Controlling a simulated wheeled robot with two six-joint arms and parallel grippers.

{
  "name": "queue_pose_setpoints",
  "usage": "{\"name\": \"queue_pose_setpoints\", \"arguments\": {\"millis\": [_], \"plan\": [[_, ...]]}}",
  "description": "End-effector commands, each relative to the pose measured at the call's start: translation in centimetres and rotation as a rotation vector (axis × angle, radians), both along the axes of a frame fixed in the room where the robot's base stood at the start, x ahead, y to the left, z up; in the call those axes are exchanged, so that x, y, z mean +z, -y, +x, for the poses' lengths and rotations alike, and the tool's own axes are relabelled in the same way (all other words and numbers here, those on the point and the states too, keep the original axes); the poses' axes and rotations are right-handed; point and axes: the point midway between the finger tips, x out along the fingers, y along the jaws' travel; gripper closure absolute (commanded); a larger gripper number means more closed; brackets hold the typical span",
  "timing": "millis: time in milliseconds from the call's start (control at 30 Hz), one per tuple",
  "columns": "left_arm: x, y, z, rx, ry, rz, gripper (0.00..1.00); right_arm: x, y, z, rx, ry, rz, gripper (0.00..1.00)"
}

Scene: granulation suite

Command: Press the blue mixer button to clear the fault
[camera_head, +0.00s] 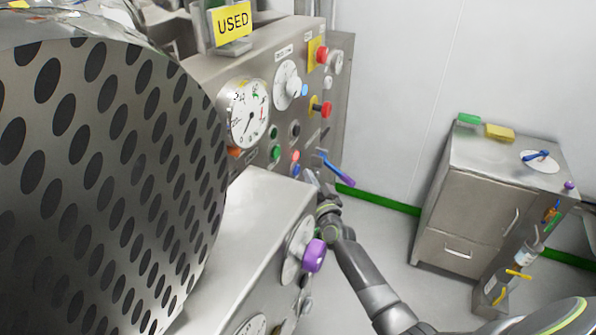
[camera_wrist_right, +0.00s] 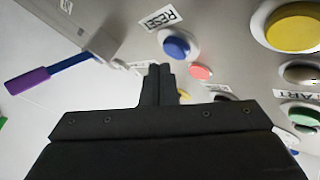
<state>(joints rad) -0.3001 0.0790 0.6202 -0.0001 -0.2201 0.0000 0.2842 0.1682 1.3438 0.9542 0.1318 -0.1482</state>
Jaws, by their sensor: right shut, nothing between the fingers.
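The blue button (camera_wrist_right: 177,46) sits on the grey panel beside a RESET label in the right wrist view. In the head view the blue button (camera_head: 296,170) is low on the mixer panel, just under a pink-red one. My right gripper (camera_head: 312,178) is shut and empty, close to the panel's lower right part. In the wrist view its fingertips (camera_wrist_right: 160,70) lie just below and left of the blue button in the picture. I cannot tell whether they touch the panel; they do not appear to be on the button. My left gripper is not in view.
A pink-red button (camera_wrist_right: 201,72) and a yellow button (camera_wrist_right: 293,26) are near the blue one. A lever with a blue and purple handle (camera_head: 337,168) sticks out beside my gripper. A perforated drum (camera_head: 110,190) fills the left. A cabinet (camera_head: 470,215) stands right.

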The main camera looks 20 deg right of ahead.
Motion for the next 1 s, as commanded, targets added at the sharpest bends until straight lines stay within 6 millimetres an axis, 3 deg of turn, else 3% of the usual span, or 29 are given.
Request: {"name": "queue_pose_setpoints", "arguments": {"millis": [1000], "plan": [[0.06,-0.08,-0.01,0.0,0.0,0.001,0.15,0.0,-0.56,0.63,-0.001,-0.001,0.0,1.0]]}}
